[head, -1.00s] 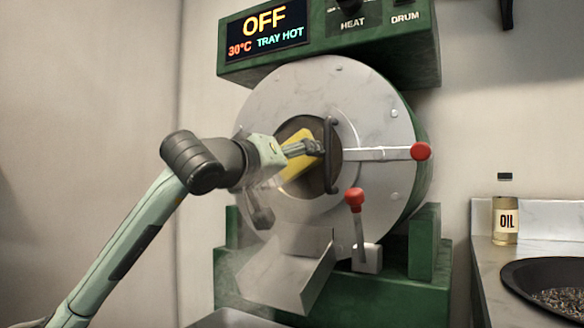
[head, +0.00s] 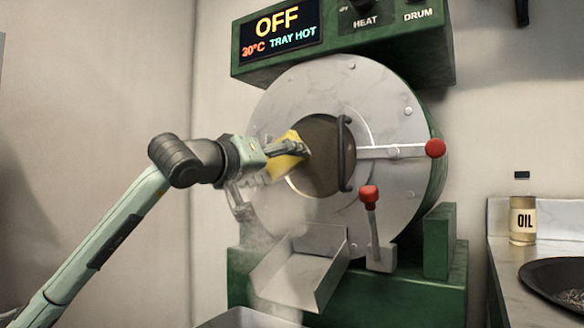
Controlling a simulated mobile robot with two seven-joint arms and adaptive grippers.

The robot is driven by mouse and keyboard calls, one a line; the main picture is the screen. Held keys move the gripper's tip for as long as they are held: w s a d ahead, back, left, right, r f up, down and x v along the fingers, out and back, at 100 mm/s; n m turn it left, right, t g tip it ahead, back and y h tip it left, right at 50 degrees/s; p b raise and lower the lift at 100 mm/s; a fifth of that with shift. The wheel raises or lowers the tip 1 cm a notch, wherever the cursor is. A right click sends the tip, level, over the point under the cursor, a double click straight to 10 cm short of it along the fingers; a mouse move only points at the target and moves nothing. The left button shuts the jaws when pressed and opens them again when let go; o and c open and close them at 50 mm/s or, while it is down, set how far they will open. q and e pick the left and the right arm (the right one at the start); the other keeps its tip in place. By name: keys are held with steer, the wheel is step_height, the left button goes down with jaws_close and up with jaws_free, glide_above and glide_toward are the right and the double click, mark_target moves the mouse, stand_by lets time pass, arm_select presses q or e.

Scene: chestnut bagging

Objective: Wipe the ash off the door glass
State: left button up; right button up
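The door glass (head: 326,160) is a round brownish pane in the middle of the roaster's pale round door (head: 376,110). A dark vertical handle (head: 345,153) crosses its right part. My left gripper (head: 300,148) is shut on a yellow cloth or sponge (head: 283,163), at the left edge of the glass. I cannot tell whether the yellow piece touches the door. The visible glass looks evenly brown, and I cannot make out separate ash on it. My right gripper is not in view.
A red-knobbed bar (head: 434,148) and a red-knobbed lever (head: 369,195) stick out at the right. A metal chute (head: 303,275) sits below the door amid steam or smoke. The display (head: 281,36) reads OFF, 30°C, TRAY HOT. An oil bottle (head: 522,222) and dark pan (head: 545,283) are at right.

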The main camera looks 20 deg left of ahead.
arm_select(q)
steer(key=shift+a, duration=0.15)
steer(key=s+b, duration=0.1)
steer(key=s, duration=0.5)
steer(key=shift+a+b, duration=0.35)
steer(key=shift+a, duration=0.05)
steer(key=shift+s, duration=0.1)
steer(key=s, duration=0.1)
steer(key=s+b, duration=0.1)
steer(key=shift+s+a, duration=0.2)
steer(key=shift+s, duration=0.2)
stand_by(0.5)
